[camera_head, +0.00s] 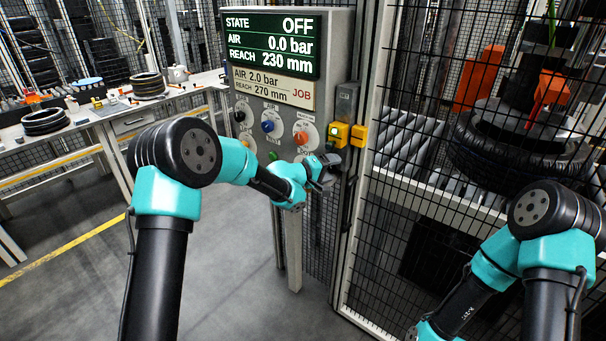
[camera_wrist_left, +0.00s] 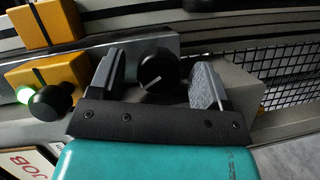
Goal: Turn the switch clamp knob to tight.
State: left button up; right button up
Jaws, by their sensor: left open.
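A black knob (camera_wrist_left: 157,71) with a pale pointer line sits on a grey housing in the left wrist view. I take it to be the switch clamp knob; its marks are not readable. My left gripper (camera_wrist_left: 161,82) is open, with one grey finger on each side of the knob; contact cannot be told. In the head view my left gripper (camera_head: 324,172) is at the lower right of the control panel (camera_head: 337,60) and hides the knob. The screen (camera_head: 272,43) reads STATE OFF, AIR 0.0 bar, REACH 230 mm. My right arm shows at lower right; its gripper is out of view.
Black (camera_head: 240,116), blue (camera_head: 268,126) and red (camera_head: 300,138) knobs are on the panel. A yellow block (camera_head: 358,135) is just above my left gripper. A mesh fence (camera_head: 430,205) stands right, before a tyre (camera_head: 520,150). A workbench (camera_head: 100,114) stands left; floor between is clear.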

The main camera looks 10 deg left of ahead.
pick_arm(q)
jog(key=v, duration=1.6)
jog(key=shift+s+a, duration=0.2)
jog(key=f+n+h, duration=0.1)
jog(key=w+f+n+t, duration=0.1)
jog(key=f, duration=0.1)
jog(key=shift+a+n+h, duration=0.15)
jog(key=shift+n+h, duration=0.25)
jog(key=x, duration=1.7)
jog(key=shift+w+d, duration=0.1)
jog(key=shift+d, duration=0.15)
jog(key=shift+c, duration=0.3)
